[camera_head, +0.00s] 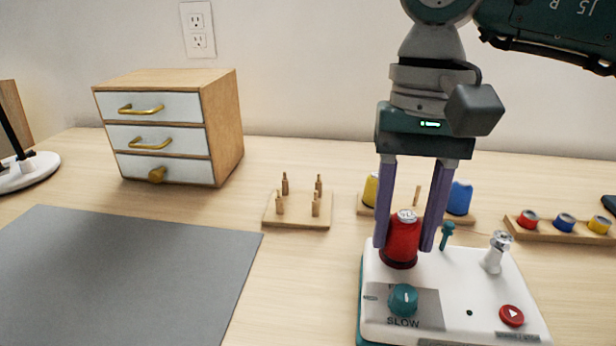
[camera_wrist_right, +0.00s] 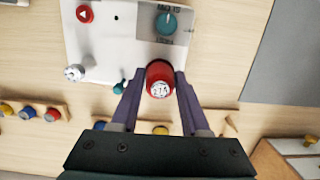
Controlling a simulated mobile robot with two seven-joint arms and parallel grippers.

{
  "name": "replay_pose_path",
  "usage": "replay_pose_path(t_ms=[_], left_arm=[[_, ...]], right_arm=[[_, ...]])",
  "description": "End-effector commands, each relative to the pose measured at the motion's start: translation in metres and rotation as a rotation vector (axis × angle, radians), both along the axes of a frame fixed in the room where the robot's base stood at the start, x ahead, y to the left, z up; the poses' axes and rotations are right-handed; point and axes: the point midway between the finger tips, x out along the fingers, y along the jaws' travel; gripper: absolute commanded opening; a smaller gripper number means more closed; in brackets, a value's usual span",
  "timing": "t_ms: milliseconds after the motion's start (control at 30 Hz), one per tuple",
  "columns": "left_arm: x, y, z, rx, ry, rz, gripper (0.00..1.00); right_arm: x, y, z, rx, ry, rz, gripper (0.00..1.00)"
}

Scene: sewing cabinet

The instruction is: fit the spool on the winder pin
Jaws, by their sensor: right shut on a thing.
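A red spool (camera_head: 402,241) with a pale printed top stands upright between the purple fingers of my right gripper (camera_head: 405,245). The fingers are shut on its sides. The spool is at the back left corner of the white winder base (camera_head: 455,279); I cannot tell whether it rests on the base or is slightly above. No pin shows under the spool; anything there is hidden. In the right wrist view the red spool (camera_wrist_right: 159,79) sits between the fingertips at the edge of the winder (camera_wrist_right: 105,40). My left gripper is out of view.
A teal post (camera_head: 447,234) and a white knobbed post (camera_head: 495,252) stand close right of the spool. Behind are a yellow spool (camera_head: 371,190) and a blue spool (camera_head: 460,198). A peg board (camera_head: 298,219) is left. The grey mat (camera_head: 130,275) is clear.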

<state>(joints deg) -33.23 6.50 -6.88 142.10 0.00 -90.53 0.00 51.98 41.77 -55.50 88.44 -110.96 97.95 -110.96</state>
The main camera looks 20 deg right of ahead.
Motion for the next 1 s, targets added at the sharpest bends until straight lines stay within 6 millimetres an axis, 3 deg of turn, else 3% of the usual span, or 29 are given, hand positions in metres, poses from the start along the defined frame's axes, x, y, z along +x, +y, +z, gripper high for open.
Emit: replay_pose_path(t_ms=[333, 367, 400, 667, 1000], left_arm=[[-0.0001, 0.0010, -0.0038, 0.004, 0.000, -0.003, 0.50], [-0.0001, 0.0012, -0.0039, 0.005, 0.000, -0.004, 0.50], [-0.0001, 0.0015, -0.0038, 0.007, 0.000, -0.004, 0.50], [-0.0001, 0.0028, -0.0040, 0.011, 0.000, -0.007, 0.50], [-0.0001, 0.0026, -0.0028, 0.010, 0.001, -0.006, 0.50]], right_arm=[[0.0002, -0.0001, -0.0025, -0.001, -0.001, 0.000, 0.00], [0.0002, -0.0001, -0.0026, 0.000, 0.000, 0.000, 0.47], [0.0002, -0.0001, -0.0026, 0.000, 0.000, 0.000, 0.51], [0.0000, -0.0001, -0.0027, 0.000, 0.000, 0.000, 0.80], [0.0013, -0.0005, 0.0040, 0.000, -0.002, 0.000, 0.80]])
